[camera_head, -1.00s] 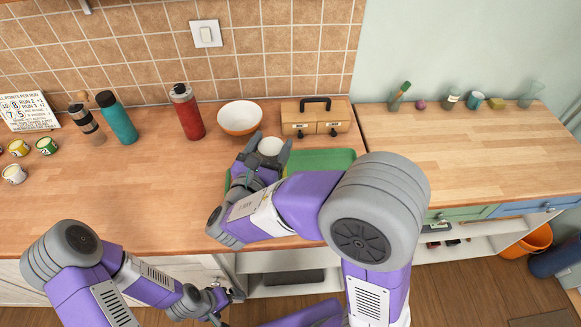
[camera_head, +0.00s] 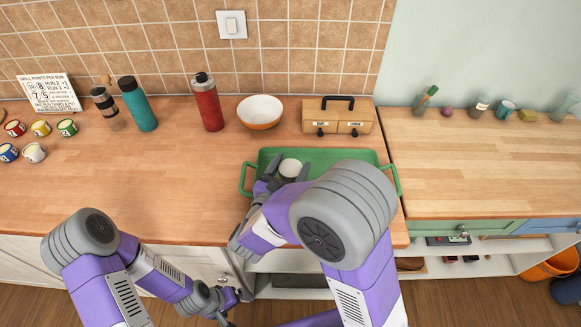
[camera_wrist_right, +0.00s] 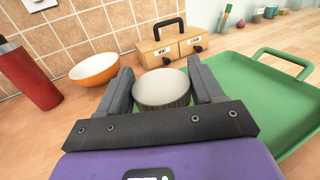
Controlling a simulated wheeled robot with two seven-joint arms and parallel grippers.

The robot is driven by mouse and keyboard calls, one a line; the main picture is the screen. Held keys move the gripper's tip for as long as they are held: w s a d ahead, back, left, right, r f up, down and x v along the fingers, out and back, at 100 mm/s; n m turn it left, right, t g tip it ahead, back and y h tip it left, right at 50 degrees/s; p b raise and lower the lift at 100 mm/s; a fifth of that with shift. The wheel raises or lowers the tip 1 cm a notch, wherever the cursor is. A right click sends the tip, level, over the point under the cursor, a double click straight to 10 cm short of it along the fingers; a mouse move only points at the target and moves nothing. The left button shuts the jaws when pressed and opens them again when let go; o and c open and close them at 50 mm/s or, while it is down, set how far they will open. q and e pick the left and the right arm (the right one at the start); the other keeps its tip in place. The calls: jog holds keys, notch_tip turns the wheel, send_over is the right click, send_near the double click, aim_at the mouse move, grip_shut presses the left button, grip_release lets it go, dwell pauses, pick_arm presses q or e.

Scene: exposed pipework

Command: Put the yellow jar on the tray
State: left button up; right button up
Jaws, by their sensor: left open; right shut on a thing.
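My right gripper (camera_head: 282,172) is shut on a small round jar with a pale white top (camera_head: 290,168). In the right wrist view the jar (camera_wrist_right: 162,90) sits upright between the fingers; its side looks greyish and ribbed, and I see no yellow on it. In the head view it appears over the left part of the green tray (camera_head: 340,154), which also shows in the right wrist view (camera_wrist_right: 235,75). I cannot tell whether it touches the tray. A yellow can (camera_head: 40,129) stands far left on the counter. My left gripper (camera_head: 235,302) is open and empty, low before the counter.
An orange bowl (camera_head: 260,112), a red bottle (camera_head: 206,102) and a wooden box (camera_head: 337,116) stand behind the tray. A teal bottle (camera_head: 138,104) and several small cans are at the left. The wooden counter (camera_head: 170,180) left of the tray is clear.

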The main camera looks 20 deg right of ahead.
jog(key=shift+f, duration=0.15)
jog(key=o, duration=1.5)
jog(key=shift+r, duration=0.3)
jog(key=p+v, duration=0.1)
jog(key=v, duration=1.1)
jog(key=shift+f, duration=0.1)
